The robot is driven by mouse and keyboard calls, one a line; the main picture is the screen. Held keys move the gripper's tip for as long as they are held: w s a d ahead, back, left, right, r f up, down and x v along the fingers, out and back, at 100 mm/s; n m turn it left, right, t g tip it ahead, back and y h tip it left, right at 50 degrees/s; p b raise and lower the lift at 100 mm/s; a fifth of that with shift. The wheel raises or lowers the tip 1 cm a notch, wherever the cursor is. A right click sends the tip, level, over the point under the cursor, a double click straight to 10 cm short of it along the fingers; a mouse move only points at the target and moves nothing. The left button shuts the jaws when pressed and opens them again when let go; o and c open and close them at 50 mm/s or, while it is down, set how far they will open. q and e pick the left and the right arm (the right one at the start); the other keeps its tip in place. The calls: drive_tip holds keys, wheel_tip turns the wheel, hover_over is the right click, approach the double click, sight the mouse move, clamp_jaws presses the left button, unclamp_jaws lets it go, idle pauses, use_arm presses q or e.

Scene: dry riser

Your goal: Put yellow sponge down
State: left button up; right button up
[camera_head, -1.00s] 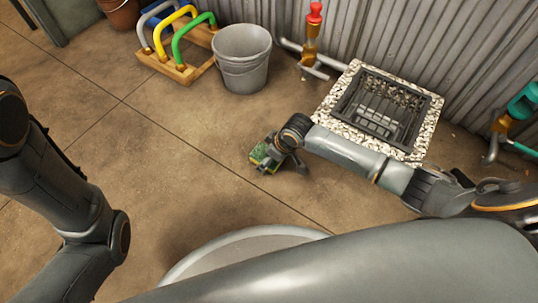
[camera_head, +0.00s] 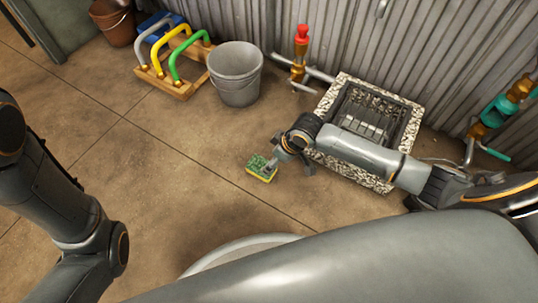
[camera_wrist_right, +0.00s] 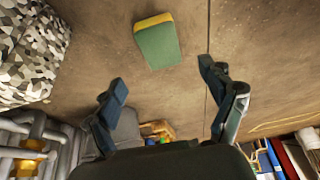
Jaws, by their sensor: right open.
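The yellow sponge (camera_head: 260,169), with a green scouring side, lies on the brown floor in the head view. In the right wrist view the sponge (camera_wrist_right: 157,42) shows its green face and a yellow edge, beyond the fingertips. My right gripper (camera_head: 290,165) is just right of the sponge in the head view. In the right wrist view the right gripper (camera_wrist_right: 162,78) has its fingers wide apart with nothing between them. My left arm shows at the left of the head view, but its gripper is out of view.
A grey bucket (camera_head: 235,75), a wooden rack with coloured handles (camera_head: 178,60) and a brown pot (camera_head: 113,22) stand along the back. A stone-rimmed drain (camera_head: 338,92) lies behind my right arm. Floor left of the sponge is clear.

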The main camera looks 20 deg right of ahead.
drive_tip(key=shift+s+d+r, duration=0.2)
drive_tip(key=shift+s+r, duration=0.05)
drive_tip(key=shift+r, duration=0.4)
